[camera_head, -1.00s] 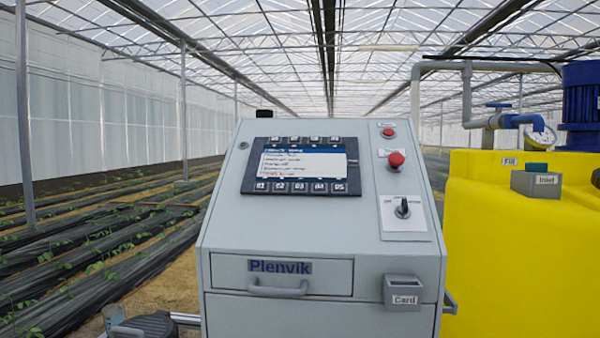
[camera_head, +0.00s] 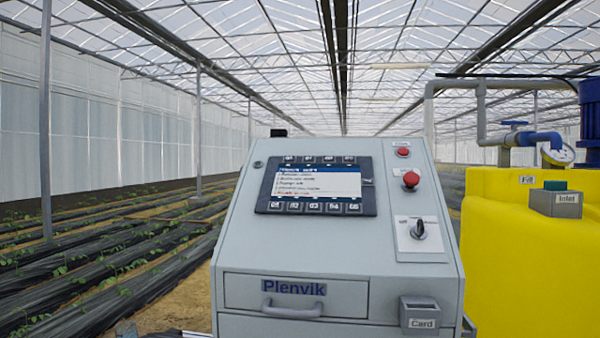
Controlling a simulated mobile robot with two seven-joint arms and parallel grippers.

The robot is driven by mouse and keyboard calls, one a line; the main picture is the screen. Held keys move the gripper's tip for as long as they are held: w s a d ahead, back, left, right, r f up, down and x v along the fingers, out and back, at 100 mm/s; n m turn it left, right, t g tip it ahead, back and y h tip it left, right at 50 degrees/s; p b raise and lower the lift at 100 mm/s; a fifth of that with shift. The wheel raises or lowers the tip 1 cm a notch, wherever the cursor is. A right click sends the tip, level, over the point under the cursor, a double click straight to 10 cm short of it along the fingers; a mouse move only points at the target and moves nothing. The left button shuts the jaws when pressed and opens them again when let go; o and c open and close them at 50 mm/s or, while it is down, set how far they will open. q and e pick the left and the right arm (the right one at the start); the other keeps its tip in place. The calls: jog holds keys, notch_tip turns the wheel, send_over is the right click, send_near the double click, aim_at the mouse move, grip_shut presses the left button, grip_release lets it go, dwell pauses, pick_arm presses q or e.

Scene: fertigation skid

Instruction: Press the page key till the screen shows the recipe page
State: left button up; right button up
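The screen (camera_head: 318,183) is set in a dark panel on the sloped face of the grey control cabinet (camera_head: 240,240). It is lit, with a blue title bar, several dark text lines and a red line at the bottom; the words are too small to read surely. A row of dark keys (camera_head: 309,207) runs below the screen, and another row (camera_head: 318,160) runs above it. I cannot tell which one is the page key. Neither of my grippers is in view.
Right of the screen are two red buttons (camera_head: 411,179) and a rotary switch (camera_head: 418,230). Below are a drawer with a handle (camera_head: 293,310) and a card holder (camera_head: 419,313). A yellow tank (camera_head: 535,270) with an inlet box (camera_head: 556,202) stands at the right. Planted rows lie left.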

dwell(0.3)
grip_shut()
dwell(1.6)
